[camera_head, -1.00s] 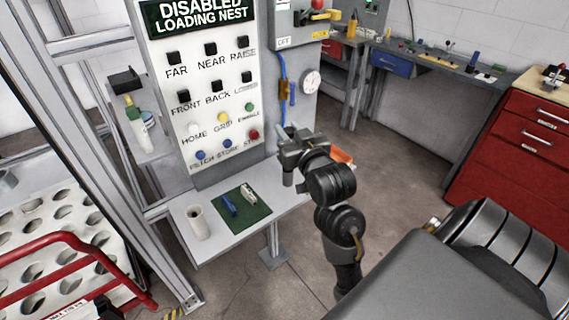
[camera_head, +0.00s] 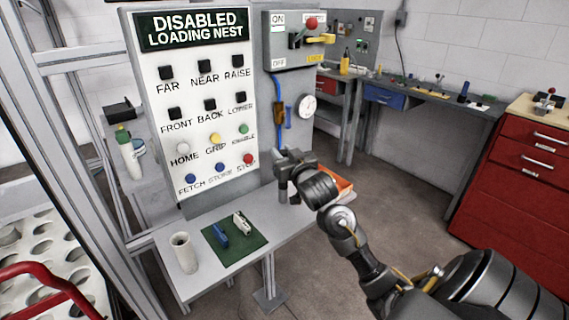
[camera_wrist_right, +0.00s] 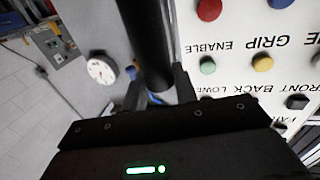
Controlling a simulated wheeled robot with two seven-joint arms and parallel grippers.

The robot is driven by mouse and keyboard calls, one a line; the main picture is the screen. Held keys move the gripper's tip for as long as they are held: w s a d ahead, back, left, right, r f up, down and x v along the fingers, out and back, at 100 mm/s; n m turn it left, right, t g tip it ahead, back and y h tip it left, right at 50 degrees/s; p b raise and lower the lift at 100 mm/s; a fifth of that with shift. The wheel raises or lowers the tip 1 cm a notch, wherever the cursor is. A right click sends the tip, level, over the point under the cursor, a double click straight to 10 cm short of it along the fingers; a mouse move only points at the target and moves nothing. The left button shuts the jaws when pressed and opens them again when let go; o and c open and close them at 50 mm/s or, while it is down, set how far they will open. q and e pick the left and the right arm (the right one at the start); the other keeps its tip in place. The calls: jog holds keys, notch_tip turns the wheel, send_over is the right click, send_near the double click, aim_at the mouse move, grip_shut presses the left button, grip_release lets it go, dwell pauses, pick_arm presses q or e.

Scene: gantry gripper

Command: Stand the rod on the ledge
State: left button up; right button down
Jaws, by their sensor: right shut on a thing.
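My right gripper (camera_head: 284,172) is over the right part of the grey ledge (camera_head: 210,275), in front of the control panel's right edge. In the right wrist view, my gripper (camera_wrist_right: 160,88) is shut on a dark, round rod (camera_wrist_right: 145,40) that stands between its two fingers. In the head view the rod is mostly hidden by the gripper and hard to make out. I cannot tell whether its lower end touches the ledge. My left gripper is not in view.
A white cup (camera_head: 184,253) and a green mat (camera_head: 233,239) with a blue and a white tool are on the ledge's left and middle. The button panel (camera_head: 190,120) rises behind the ledge.

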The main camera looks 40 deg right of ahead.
jog(key=shift+w+d+f, duration=0.2)
jog(key=shift+d+f, duration=0.1)
jog(key=shift+f, duration=0.05)
notch_tip(320, 180, down, 3)
jog(key=shift+f+p, duration=0.1)
jog(key=shift+p, duration=0.25)
jog(key=shift+f, duration=0.1)
jog(key=shift+f, duration=0.1)
jog(key=c, duration=1.1)
grip_release()
